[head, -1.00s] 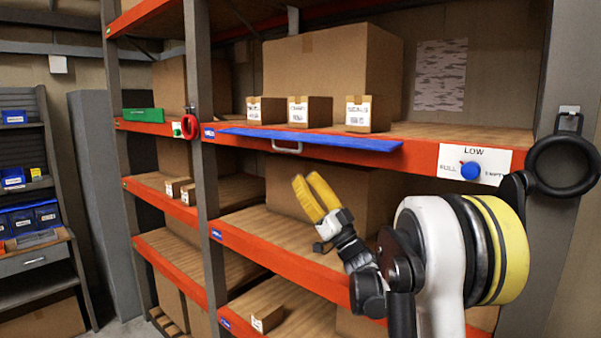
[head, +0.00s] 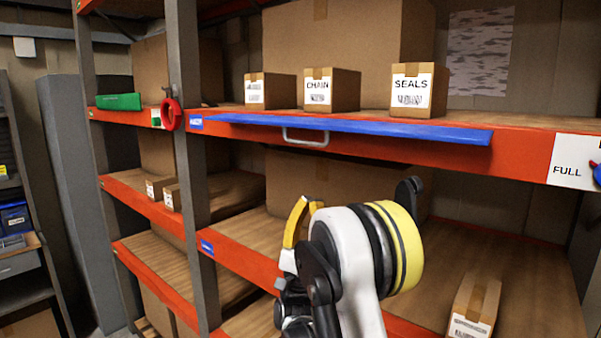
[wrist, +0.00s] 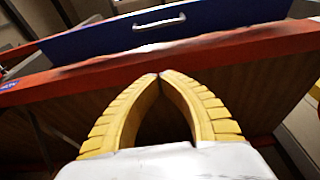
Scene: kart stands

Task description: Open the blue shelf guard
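The blue shelf guard (head: 400,129) runs along the front of the orange shelf beam, below the boxes on that shelf. Its silver handle (head: 306,138) hangs at its lower front. In the wrist view the guard (wrist: 215,27) spans the top as a broad blue face, with the handle (wrist: 159,21) near the top edge. My gripper (head: 298,222) is below the guard in the head view, apart from the handle. In the wrist view the yellow fingertips (wrist: 158,76) meet with nothing visible between them. My own wrist partly hides the gripper in the head view.
Small boxes, including the SEALS box (head: 419,89), stand behind the guard. A green guard (head: 118,102) and a red ring (head: 171,114) are at the left. The orange beam (head: 520,160) runs below the blue guard. A box (head: 476,307) sits on a lower shelf.

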